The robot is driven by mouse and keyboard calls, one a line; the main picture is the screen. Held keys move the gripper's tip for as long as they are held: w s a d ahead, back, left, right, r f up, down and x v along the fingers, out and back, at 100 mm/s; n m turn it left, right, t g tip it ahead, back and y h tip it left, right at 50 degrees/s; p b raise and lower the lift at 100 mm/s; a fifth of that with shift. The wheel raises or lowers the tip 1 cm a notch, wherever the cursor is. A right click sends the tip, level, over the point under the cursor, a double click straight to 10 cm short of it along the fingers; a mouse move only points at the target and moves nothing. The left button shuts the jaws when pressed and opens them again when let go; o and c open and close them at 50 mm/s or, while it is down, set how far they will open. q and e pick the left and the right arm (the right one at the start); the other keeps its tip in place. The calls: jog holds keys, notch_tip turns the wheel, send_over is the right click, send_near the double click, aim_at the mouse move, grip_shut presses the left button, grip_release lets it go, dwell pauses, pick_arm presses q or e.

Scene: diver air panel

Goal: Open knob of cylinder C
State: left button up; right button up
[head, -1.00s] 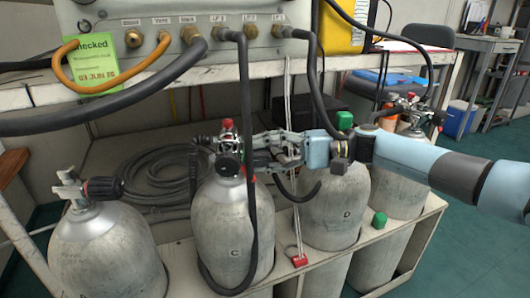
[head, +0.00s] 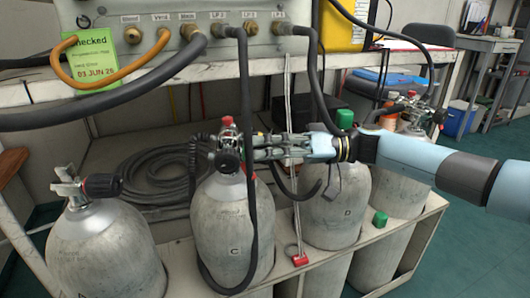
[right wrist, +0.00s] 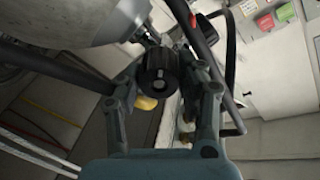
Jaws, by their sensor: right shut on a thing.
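Cylinder C (head: 233,225) is a grey-white tank marked with a C, standing in the rack at the centre of the head view. Its valve has a black knob (head: 229,161) facing the front and a red part (head: 228,122) on top. My right gripper (head: 250,148) reaches in from the right at the valve. In the right wrist view the ridged black knob (right wrist: 158,72) sits between the two fingers, and the gripper (right wrist: 162,88) is shut on it. Part of the valve is hidden behind the fingers and hose. My left gripper is not in view.
A black hose hangs in front of cylinder C from the air panel (head: 180,15). Another cylinder (head: 105,250) stands at left, and cylinder D (head: 335,210) is at right under my arm. A coiled hose (head: 155,170) lies behind.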

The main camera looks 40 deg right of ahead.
jog(key=n, duration=0.4)
jog(key=shift+f+b, duration=0.15)
jog(key=shift+b, duration=0.15)
jog(key=n, duration=0.5)
jog(key=shift+s, duration=0.1)
pick_arm(q)
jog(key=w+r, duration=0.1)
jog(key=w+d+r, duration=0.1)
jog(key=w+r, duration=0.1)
jog(key=shift+b, duration=0.35)
pick_arm(e)
jog(key=shift+n, duration=0.5)
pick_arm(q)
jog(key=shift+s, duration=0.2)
pick_arm(e)
jog(key=o, duration=1.1)
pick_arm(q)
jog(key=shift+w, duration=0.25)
pick_arm(e)
jog(key=shift+o, duration=0.3)
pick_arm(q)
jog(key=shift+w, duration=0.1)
